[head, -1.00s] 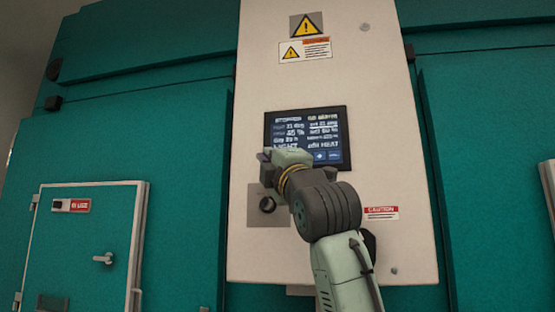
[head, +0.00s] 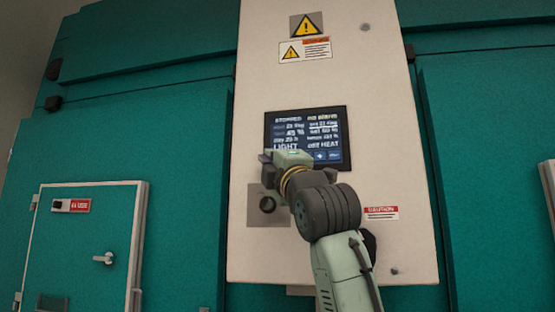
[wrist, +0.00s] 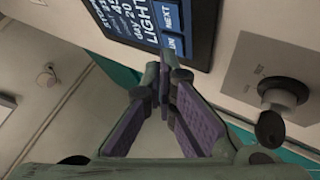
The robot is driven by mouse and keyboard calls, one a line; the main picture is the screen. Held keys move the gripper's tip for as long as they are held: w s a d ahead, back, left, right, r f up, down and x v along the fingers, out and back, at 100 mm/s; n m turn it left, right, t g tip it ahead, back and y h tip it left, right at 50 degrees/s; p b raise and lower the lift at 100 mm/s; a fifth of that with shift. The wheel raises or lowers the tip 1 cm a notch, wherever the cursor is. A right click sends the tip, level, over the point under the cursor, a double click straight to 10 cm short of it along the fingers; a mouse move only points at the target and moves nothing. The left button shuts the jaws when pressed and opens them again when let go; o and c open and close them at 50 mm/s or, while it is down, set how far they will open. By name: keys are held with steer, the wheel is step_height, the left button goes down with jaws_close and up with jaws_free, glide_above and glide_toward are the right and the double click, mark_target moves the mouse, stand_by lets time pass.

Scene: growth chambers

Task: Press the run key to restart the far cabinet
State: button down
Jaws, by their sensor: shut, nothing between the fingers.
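The control screen (head: 306,130) is lit on the pale panel and reads STOPPED at its top left. Its lower edge is partly hidden by my arm in the head view. In the wrist view the screen (wrist: 140,22) shows a NEXT key (wrist: 170,16) and, beside it, the run key (wrist: 172,44), whose label is partly cut off to "UN". My gripper (wrist: 163,78) is shut and empty. Its fingertips appear just below the run key in that view; whether they touch the panel I cannot tell. In the head view my wrist hides the fingertips.
A switch (wrist: 284,92) with a dark key in it sits on a grey plate beside the screen; it also shows in the head view (head: 267,204). A caution label (head: 382,213) is right of my arm. A small door (head: 80,240) with a handle is at left.

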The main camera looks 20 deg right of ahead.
steer(key=shift+w+d, duration=0.1)
steer(key=shift+w, duration=0.15)
steer(key=shift+s, duration=0.15)
stand_by(0.4)
steer(key=shift+s+a, duration=0.4)
steer(key=shift+s, duration=0.05)
steer(key=shift+s, duration=0.1)
steer(key=s+a, duration=0.1)
steer(key=s+b, duration=0.1)
steer(key=s+a, duration=0.1)
steer(key=s, duration=0.1)
steer(key=shift+a+b, duration=0.35)
steer(key=shift+b, duration=0.05)
stand_by(0.5)
